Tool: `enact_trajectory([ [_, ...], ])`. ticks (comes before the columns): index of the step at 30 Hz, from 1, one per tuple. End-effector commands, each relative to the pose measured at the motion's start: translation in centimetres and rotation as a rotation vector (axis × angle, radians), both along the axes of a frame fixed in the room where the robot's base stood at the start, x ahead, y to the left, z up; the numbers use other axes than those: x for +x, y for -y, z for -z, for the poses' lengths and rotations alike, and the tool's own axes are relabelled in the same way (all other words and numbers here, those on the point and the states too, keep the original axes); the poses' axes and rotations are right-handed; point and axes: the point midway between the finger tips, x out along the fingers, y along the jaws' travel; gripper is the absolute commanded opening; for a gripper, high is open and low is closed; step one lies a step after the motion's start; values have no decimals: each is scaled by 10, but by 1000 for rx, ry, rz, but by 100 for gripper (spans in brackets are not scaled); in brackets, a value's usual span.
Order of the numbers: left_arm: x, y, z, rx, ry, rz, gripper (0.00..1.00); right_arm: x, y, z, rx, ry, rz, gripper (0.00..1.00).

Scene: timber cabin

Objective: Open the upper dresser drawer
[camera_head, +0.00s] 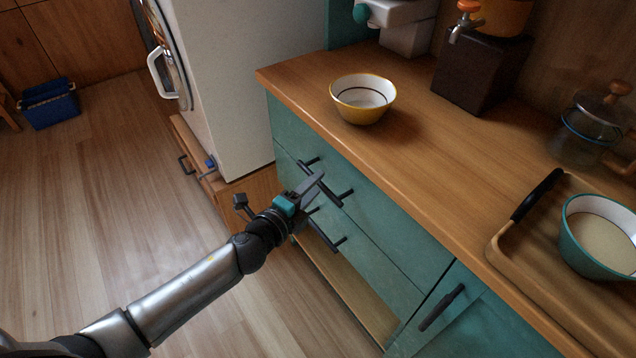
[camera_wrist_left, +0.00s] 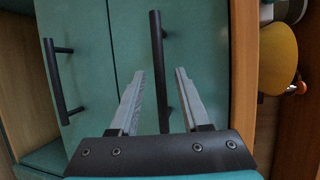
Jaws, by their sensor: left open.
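The teal dresser has an upper drawer (camera_head: 385,218) just below the wooden countertop, and it looks shut. Its dark bar handle (camera_head: 343,194) is partly hidden behind my left gripper (camera_head: 312,186). In the left wrist view this handle (camera_wrist_left: 157,60) runs between the two open fingers of my left gripper (camera_wrist_left: 160,78), with a finger on each side in the picture. I cannot tell how deep it sits between them. The lower drawer's handle (camera_head: 325,232) is below, and it also shows to the left in the wrist view (camera_wrist_left: 58,82). My right gripper is not in view.
The countertop (camera_head: 430,150) holds a yellow bowl (camera_head: 362,105), a dark block (camera_head: 478,72) and a wooden tray (camera_head: 525,245) with a teal bowl (camera_head: 590,245). A white appliance (camera_head: 250,80) stands left of the dresser.

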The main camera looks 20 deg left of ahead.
Motion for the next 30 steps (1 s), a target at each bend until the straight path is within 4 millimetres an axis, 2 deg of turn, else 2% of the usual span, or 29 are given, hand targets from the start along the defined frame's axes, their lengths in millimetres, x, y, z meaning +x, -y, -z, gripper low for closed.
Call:
enact_trajectory([
  [6, 18, 5, 4, -1, 0, 0, 47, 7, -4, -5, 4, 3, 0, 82],
  [18, 22, 6, 5, -1, 0, 0, 47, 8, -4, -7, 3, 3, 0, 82],
  [30, 21, 6, 5, -1, 0, 0, 2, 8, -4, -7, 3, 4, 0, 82],
])
